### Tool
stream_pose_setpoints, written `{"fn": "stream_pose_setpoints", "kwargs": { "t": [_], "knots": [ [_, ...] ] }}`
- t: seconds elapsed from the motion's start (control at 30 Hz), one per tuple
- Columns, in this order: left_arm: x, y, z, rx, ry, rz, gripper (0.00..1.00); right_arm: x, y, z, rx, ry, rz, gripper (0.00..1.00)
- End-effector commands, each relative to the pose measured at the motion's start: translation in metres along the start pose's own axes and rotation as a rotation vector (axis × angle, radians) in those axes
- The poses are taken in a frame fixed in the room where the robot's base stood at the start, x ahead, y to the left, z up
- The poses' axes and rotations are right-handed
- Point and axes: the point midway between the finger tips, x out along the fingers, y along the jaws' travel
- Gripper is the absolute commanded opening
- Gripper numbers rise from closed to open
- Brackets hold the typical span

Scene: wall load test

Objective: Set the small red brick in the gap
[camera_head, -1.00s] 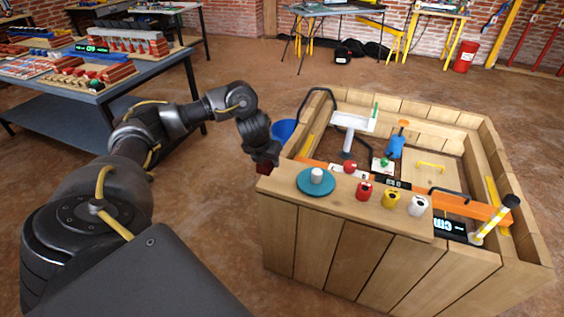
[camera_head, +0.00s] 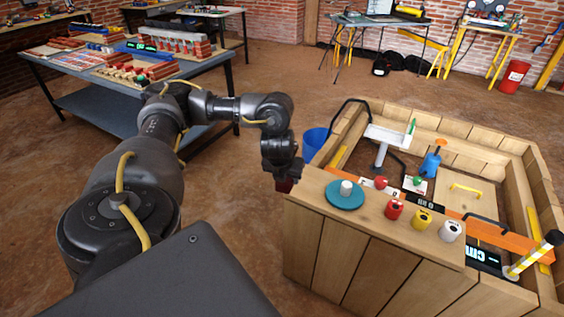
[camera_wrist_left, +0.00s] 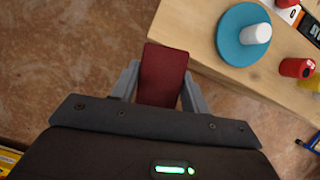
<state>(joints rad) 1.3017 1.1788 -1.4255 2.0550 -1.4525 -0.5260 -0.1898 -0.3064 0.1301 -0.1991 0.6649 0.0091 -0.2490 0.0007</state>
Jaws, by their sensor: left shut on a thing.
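My left gripper (camera_head: 285,177) is shut on a small dark red brick (camera_wrist_left: 163,73), which sits between its two fingers in the left wrist view. In the head view only a little of the brick (camera_head: 284,186) shows below the gripper. The gripper holds it off the left end of the wooden bench (camera_head: 380,232), over the floor side. The wall with the gap is not clear to me; a row of red and white blocks (camera_head: 172,51) stands on the blue-grey table (camera_head: 100,84) at the back left. My right gripper is not in view.
A teal disc (camera_head: 336,201) with a white cylinder lies on the near bench corner. Red (camera_head: 394,209), yellow (camera_head: 422,219) and white (camera_head: 450,231) weights stand to its right. A blue bucket (camera_head: 315,141) is behind the gripper. Open floor lies between bench and table.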

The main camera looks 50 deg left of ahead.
Motion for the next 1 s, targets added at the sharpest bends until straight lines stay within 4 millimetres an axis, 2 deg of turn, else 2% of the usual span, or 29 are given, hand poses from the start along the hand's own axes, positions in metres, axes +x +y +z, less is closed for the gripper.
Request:
{"fn": "stream_pose_setpoints", "kwargs": {
  "t": [0.03,0.17,0.47,0.57,0.73,0.9,1.0],
  "knots": [
    [-0.002,-0.011,-0.002,-0.029,-0.007,0.011,0.09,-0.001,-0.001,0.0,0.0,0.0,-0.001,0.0],
    [0.001,-0.033,-0.019,-0.168,-0.01,0.073,0.09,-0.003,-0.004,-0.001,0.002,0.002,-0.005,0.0],
    [0.003,-0.093,-0.079,-0.679,-0.008,0.29,0.09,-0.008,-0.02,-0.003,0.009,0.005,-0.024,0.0],
    [-0.001,-0.113,-0.106,-0.927,-0.005,0.393,0.09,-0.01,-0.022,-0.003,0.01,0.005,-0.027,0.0],
    [-0.012,-0.142,-0.156,-1.444,0.004,0.608,0.09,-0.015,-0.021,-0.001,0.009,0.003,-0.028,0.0],
    [-0.026,-0.153,-0.195,-1.918,0.008,0.81,0.09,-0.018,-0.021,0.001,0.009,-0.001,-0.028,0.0],
    [-0.032,-0.153,-0.208,-2.117,0.005,0.891,0.09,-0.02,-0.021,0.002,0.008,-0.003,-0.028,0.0]
  ]
}}
